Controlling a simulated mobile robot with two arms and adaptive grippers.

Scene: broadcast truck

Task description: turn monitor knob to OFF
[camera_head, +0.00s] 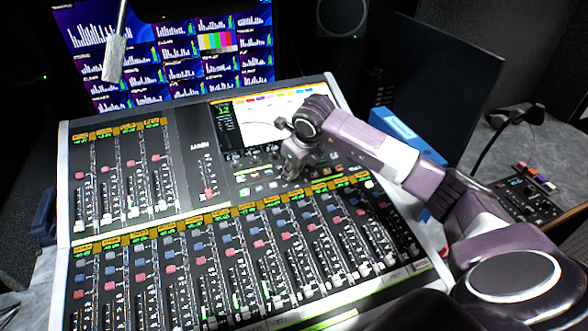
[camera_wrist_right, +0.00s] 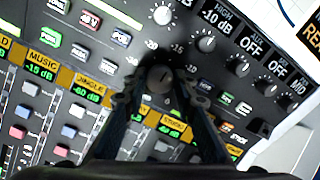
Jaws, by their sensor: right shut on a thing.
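The mixing console (camera_head: 180,137) fills the middle of the head view, tilted toward me. My right gripper (camera_head: 290,168) reaches down to the knob area below the console's screen (camera_head: 262,118). In the right wrist view my right gripper (camera_wrist_right: 160,85) is shut on a dark round knob (camera_wrist_right: 160,77), one finger on each side. The knob's top shows a short pointer line. Dial numbers show around it, but the fingers hide its label, so I cannot tell whether it is the monitor knob. My left gripper is not in view.
Other small knobs (camera_wrist_right: 206,44) stand close by, under small displays reading -10 dB and OFF. Fader rows (camera_head: 240,260) lie in front. A wall of monitor pictures (camera_head: 170,55) and a hanging grey microphone-like object (camera_head: 115,58) are behind. A desk lamp (camera_head: 500,120) stands at right.

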